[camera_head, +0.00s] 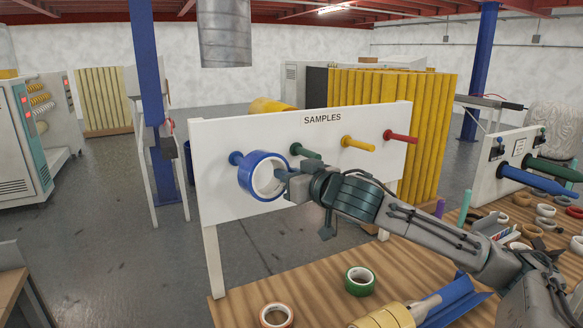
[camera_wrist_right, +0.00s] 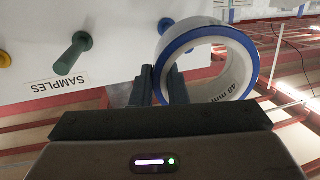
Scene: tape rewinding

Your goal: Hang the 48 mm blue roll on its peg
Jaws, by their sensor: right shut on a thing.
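The blue roll (camera_head: 248,187) has a white core and hangs in the air in front of the sample board. In the right wrist view the roll (camera_wrist_right: 179,46) shows "48 mm" inside its core. My right gripper (camera_head: 284,182) is shut on the roll's rim; it also shows in the right wrist view (camera_wrist_right: 160,85). The blue peg (camera_head: 236,158) shows only its round end at the roll's upper left; the rest is hidden behind the roll. I cannot tell whether the peg enters the core. My left gripper is not in view.
The white SAMPLES board (camera_head: 225,200) also carries a green peg (camera_head: 306,153), a yellow peg (camera_head: 359,143) and a red peg (camera_head: 401,137), all empty. A green roll (camera_head: 350,286) and an orange roll (camera_head: 264,318) lie on the wooden table (camera_head: 315,292) below.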

